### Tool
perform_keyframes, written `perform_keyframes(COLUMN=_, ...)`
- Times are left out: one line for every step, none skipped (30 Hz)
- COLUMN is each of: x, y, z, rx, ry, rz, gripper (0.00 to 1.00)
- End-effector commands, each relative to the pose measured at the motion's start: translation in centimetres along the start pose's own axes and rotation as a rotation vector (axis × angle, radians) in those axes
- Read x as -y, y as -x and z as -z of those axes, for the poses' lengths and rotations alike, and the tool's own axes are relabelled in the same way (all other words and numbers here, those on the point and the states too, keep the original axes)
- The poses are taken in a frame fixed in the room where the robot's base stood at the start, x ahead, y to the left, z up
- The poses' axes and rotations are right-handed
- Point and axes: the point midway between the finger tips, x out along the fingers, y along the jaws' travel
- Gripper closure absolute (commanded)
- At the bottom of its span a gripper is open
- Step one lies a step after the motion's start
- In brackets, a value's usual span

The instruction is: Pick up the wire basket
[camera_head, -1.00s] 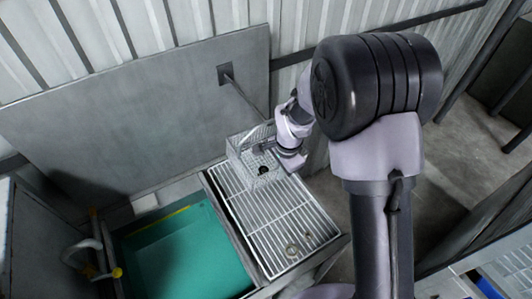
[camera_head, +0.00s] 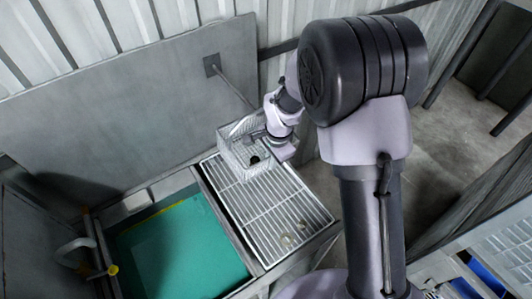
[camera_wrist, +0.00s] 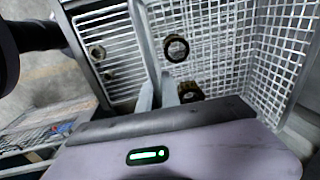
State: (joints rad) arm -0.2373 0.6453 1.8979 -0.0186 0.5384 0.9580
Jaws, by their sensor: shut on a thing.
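The wire basket (camera_head: 232,157) is a small metal mesh box at the far end of the slatted rack, beside the green basin. In the wrist view its mesh (camera_wrist: 220,45) fills the right side. My gripper (camera_head: 258,136) is at the basket's right side. In the wrist view my gripper (camera_wrist: 157,90) is shut on the basket's near wall, with the rim between its fingers. Inside the basket are a dark ring (camera_wrist: 176,48) and a brownish, nut-like part (camera_wrist: 190,91). I cannot tell whether the basket's bottom touches the rack.
The slatted rack (camera_head: 262,205) carries two small rings (camera_head: 286,240) near its front end. The green basin (camera_head: 180,250) lies to its left. A grey panel (camera_head: 120,110) with a rod (camera_head: 235,90) stands behind the basket. Open floor (camera_head: 430,190) lies right.

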Motion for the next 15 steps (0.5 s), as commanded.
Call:
perform_keyframes(x=0.2, y=0.3, z=0.1, rx=-0.001, ry=0.000, rz=0.004, gripper=1.00)
perform_keyframes(x=0.2, y=0.5, z=0.1, rx=-0.002, ry=0.001, rz=0.004, gripper=1.00)
perform_keyframes(x=0.2, y=0.8, z=0.1, rx=-0.002, ry=0.001, rz=0.004, gripper=1.00)
perform_keyframes(x=0.3, y=1.0, z=0.1, rx=-0.002, ry=0.001, rz=0.004, gripper=1.00)
perform_keyframes(x=0.3, y=1.2, z=0.1, rx=-0.002, ry=0.001, rz=0.004, gripper=1.00)
perform_keyframes(x=0.4, y=1.6, z=0.1, rx=-0.002, ry=0.001, rz=0.004, gripper=1.00)
perform_keyframes(x=0.4, y=1.9, z=0.1, rx=-0.002, ry=0.001, rz=0.005, gripper=1.00)
perform_keyframes(x=0.5, y=2.1, z=0.1, rx=-0.002, ry=0.001, rz=0.005, gripper=1.00)
perform_keyframes(x=0.5, y=2.5, z=0.1, rx=-0.002, ry=0.000, rz=0.004, gripper=1.00)
perform_keyframes(x=0.5, y=2.8, z=0.0, rx=-0.001, ry=0.000, rz=0.004, gripper=1.00)
perform_keyframes(x=0.6, y=3.1, z=0.1, rx=-0.002, ry=0.000, rz=0.005, gripper=1.00)
perform_keyframes(x=0.7, y=3.4, z=0.1, rx=-0.002, ry=0.001, rz=0.005, gripper=1.00)
perform_keyframes(x=0.5, y=3.6, z=0.0, rx=-0.002, ry=0.001, rz=0.003, gripper=1.00)
perform_keyframes(x=0.1, y=3.5, z=-0.1, rx=-0.001, ry=0.001, rz=0.002, gripper=1.00)
perform_keyframes(x=-0.2, y=3.6, z=-0.3, rx=-0.001, ry=0.000, rz=0.002, gripper=1.00)
